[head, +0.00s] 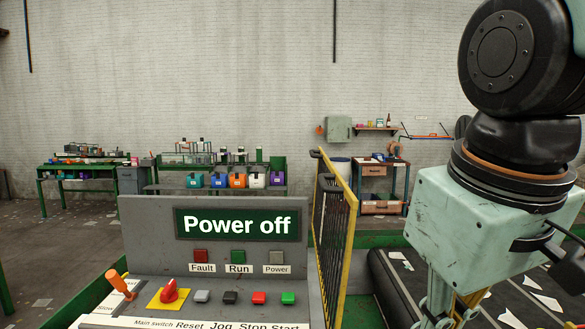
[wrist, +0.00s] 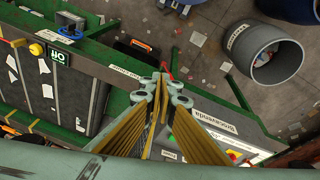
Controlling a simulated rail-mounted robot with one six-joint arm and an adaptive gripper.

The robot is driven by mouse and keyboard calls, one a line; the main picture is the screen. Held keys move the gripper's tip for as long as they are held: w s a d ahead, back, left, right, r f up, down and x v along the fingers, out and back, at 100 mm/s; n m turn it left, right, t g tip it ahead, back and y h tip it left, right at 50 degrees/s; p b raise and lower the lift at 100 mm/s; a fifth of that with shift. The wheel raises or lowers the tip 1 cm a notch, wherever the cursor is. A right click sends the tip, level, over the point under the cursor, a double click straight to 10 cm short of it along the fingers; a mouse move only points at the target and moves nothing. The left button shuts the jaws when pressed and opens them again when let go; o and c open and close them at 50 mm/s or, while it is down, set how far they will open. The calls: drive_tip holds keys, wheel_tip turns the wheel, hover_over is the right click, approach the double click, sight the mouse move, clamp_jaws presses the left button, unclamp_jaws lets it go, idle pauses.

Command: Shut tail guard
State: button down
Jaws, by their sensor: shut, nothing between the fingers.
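A black mesh guard with a yellow frame (head: 348,235) stands upright between the console and the belt in the head view, seen nearly edge-on. It carries no label I can read, so I cannot tell whether it is the tail guard. My gripper (wrist: 163,84) is in the middle of the wrist view, fingertips together and empty, above the green belt frame. In the head view my arm hangs at the right, over the belt, and the fingertips are cut off by the lower edge.
The belt (head: 390,285) carries pale scraps. A console with a "Power off" display (head: 238,224) and an orange lever (head: 121,284) stands in front. In the wrist view, a grey-blue bin (wrist: 270,52) is beyond the green frame (wrist: 105,62), with littered floor between.

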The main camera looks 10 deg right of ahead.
drive_tip(key=w+a+r+n+g+h+p, duration=0.15)
drive_tip(key=w+r+n+p, duration=0.25)
drive_tip(key=w+r, duration=0.65)
drive_tip(key=w+a+r+n+g+h+p, duration=0.1)
drive_tip(key=w+a+r+n+p, duration=0.45)
drive_tip(key=w, duration=0.75)
drive_tip(key=w+a+r+n+h+p, duration=0.1)
drive_tip(key=w+a+r+n+p, duration=0.1)
drive_tip(key=w, duration=0.9)
drive_tip(key=w+a+r+n+g+h+p, duration=0.1)
drive_tip(key=w+a+r+n+h+p, duration=0.1)
drive_tip(key=w+a+p, duration=0.4)
drive_tip(key=shift+w+a+r+n, duration=0.55)
drive_tip(key=shift+w+a+r, duration=0.6)
drive_tip(key=shift+w, duration=1.3)
drive_tip(key=shift+f, duration=0.1)
drive_tip(key=d+r+x, duration=0.1)
drive_tip(key=d+x, duration=0.1)
drive_tip(key=x, duration=1)
drive_tip(key=shift+s+d, duration=0.3)
drive_tip(key=shift+d, duration=0.2)
